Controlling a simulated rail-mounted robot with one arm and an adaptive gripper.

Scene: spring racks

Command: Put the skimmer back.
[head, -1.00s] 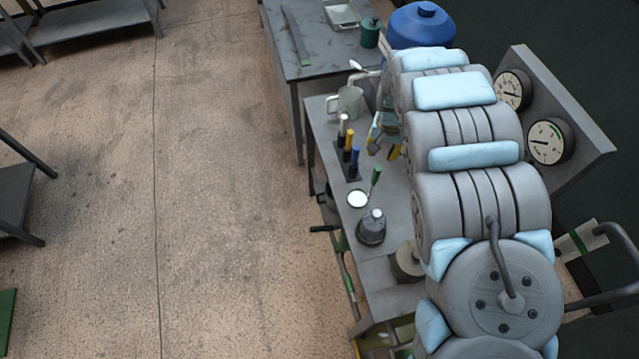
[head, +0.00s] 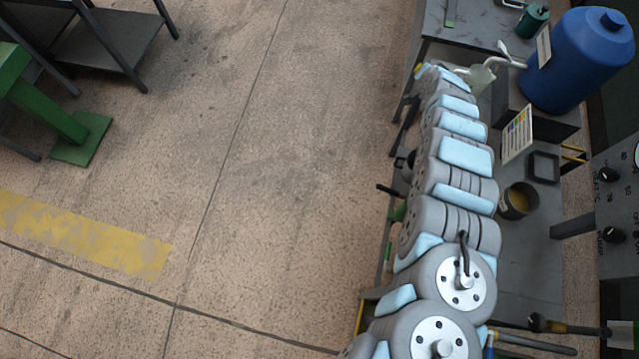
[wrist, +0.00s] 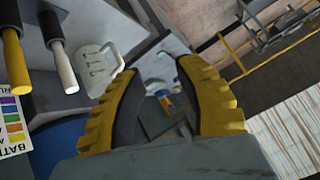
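I cannot clearly make out the skimmer in the current views. My gripper (wrist: 157,66) has two ribbed yellow fingers, spread apart with nothing held between them. In the head view its yellow parts show at the far end of my arm, small and partly hidden. In the wrist view, a yellow-handled tool (wrist: 14,62) and a white-handled tool (wrist: 64,66) are left of the fingers. A pale pitcher (wrist: 97,68) is beside the left finger. A small orange and blue item (wrist: 165,100) shows beyond the gap. My arm covers part of the bench in the head view.
A blue barrel (head: 580,65) stands on a dark block, with a printed card (head: 517,136) nearby. A dark pot (head: 518,203) and a square tray (head: 543,167) are right of my arm. A dial panel (head: 618,210) is at the right edge. The left floor is largely open.

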